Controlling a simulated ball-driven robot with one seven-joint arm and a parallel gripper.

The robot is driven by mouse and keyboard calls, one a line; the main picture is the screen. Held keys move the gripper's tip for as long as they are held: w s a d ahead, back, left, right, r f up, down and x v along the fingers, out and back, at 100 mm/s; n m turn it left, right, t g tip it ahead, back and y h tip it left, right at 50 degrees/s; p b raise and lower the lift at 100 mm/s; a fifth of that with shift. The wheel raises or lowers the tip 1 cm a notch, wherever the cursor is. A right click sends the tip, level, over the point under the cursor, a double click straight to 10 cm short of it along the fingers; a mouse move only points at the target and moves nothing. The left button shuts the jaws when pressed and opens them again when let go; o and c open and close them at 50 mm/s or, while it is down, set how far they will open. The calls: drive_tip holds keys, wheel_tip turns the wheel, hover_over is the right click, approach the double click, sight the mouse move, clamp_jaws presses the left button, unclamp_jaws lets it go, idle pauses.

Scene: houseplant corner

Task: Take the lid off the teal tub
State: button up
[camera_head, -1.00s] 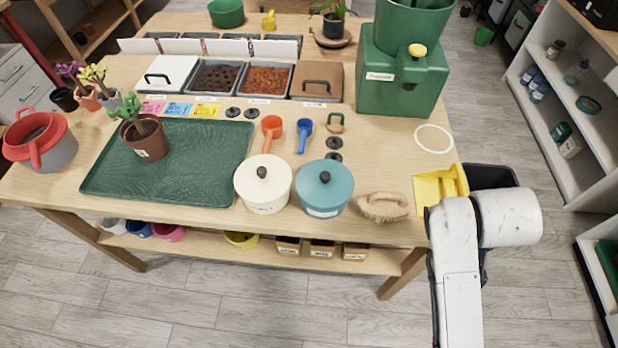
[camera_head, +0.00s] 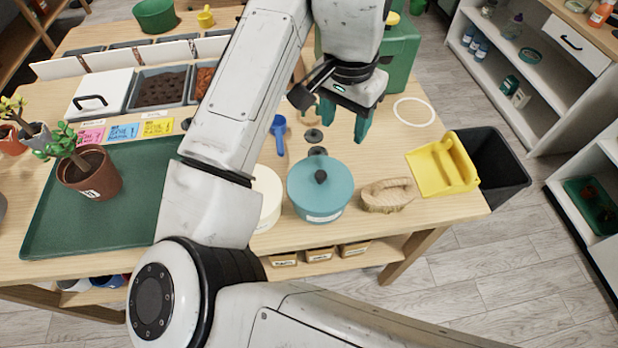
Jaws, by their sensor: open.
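The teal tub (camera_head: 320,207) stands near the front edge of the table. Its teal lid (camera_head: 335,178) sits on it, with a dark round knob (camera_head: 321,177) on top. My gripper (camera_head: 345,132) is open, with teal fingers pointing down. In the picture it shows above and a little right of the tub, apart from the lid. Nothing shows between the fingers.
A cream tub (camera_head: 268,196) stands close left of the teal tub, partly hidden by my arm. A wooden brush (camera_head: 388,195) lies close right. A yellow dustpan (camera_head: 440,168) is at the right edge beside a black bin (camera_head: 497,165). A blue scoop (camera_head: 279,132) lies behind.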

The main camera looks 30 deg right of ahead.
drive_tip(key=a, duration=0.3)
hover_over(321, 173)
drive_tip(key=shift+g+y, duration=0.3)
drive_tip(key=shift+y, duration=0.1)
drive_tip(key=f, duration=0.5)
drive_tip(key=shift+w+d+f, duration=0.25)
drive_tip(key=shift+w, duration=0.05)
drive_tip(key=f, duration=0.4)
drive_tip(key=shift+s+a, duration=0.35)
drive_tip(key=shift+f, duration=0.65)
drive_tip(key=shift+c, duration=0.2)
clamp_jaws()
